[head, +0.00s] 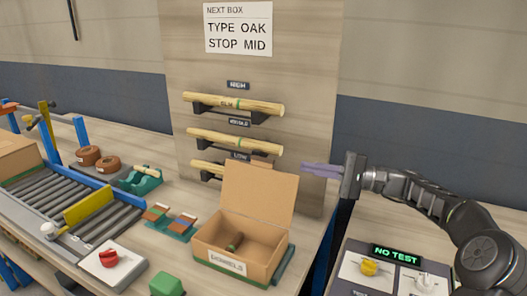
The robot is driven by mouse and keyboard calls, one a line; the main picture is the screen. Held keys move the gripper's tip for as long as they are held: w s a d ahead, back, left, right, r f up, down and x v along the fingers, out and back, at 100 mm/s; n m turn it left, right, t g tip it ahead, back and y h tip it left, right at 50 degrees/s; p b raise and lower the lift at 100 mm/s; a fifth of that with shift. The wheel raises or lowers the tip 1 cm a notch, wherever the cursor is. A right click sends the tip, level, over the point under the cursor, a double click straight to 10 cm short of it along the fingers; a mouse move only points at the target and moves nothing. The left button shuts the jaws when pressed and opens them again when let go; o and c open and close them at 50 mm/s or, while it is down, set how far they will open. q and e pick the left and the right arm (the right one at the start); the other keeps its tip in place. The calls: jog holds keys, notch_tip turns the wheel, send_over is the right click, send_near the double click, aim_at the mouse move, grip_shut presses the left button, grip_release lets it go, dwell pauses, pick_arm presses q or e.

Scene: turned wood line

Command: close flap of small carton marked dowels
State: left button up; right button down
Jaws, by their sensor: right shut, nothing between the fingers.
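The small carton (215,240) marked DOWELS stands on the bench in the head view. Its flap (259,193) stands raised at the back, tilted a little backward. A short dark cylindrical piece (235,241) lies inside the carton. My right gripper (305,167) is shut and empty. Its fingers point left, just right of the flap's upper right corner and above the carton. I cannot tell whether they touch the flap. My left gripper is out of view.
Wooden dowels rest on brackets on the back panel (315,120), behind the carton. A green block (166,284) and a sample stand (170,222) are left of it. A roller conveyor (62,200) is further left. A NO TEST panel (396,254) is at right.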

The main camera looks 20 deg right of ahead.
aim_at(273, 161)
jog(key=p+x, duration=0.1)
jog(key=x, duration=0.9)
jog(key=shift+s+r, duration=0.15)
dwell(0.6)
